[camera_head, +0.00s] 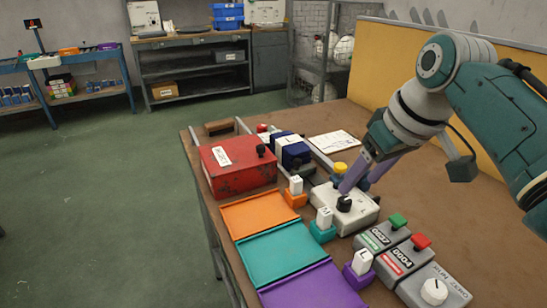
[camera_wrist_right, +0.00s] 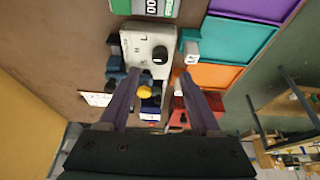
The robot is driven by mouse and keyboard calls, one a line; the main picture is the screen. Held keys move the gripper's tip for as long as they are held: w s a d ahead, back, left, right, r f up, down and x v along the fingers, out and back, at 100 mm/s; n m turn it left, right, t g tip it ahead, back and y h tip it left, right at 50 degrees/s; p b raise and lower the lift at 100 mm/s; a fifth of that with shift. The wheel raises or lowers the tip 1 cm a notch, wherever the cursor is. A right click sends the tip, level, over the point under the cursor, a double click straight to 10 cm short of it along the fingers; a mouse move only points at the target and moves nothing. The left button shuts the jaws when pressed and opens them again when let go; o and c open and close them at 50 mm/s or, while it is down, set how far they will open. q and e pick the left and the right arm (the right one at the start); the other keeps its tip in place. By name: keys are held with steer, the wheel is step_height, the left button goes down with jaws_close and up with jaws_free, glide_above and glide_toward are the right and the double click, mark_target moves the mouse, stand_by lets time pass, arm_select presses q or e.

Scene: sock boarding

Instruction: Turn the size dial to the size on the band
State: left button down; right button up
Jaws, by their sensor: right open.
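The size dial is a black knob (camera_head: 344,203) on a pale grey control box (camera_head: 362,212). In the right wrist view the knob (camera_wrist_right: 160,54) stands on the box (camera_wrist_right: 140,42), with letters including L and M beside it. I cannot tell which letter it points to. My right gripper (camera_head: 357,184) is open, its purple fingers pointing down over the box near the knob. In the wrist view the gripper (camera_wrist_right: 158,75) has its fingertips spread on either side, short of the knob. A dark blue bundle (camera_head: 293,153) carries a white band (camera_head: 287,140) that seems marked L. My left gripper is out of view.
A yellow button (camera_head: 340,168) is behind the knob. A red box (camera_head: 238,163) stands left. Orange (camera_head: 260,214), teal (camera_head: 277,252) and purple (camera_head: 312,288) trays line the front edge, with lettered blocks beside them. Counter boxes (camera_head: 383,236) stand right. A yellow panel (camera_head: 400,62) backs the table.

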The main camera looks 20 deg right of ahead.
mark_target(345, 199)
steer(key=b+x, duration=0.2)
steer(key=x, duration=0.4)
steer(key=shift+w+f, duration=0.1)
steer(key=shift+f, duration=0.2)
steer(key=c, duration=0.9)
jaws_close()
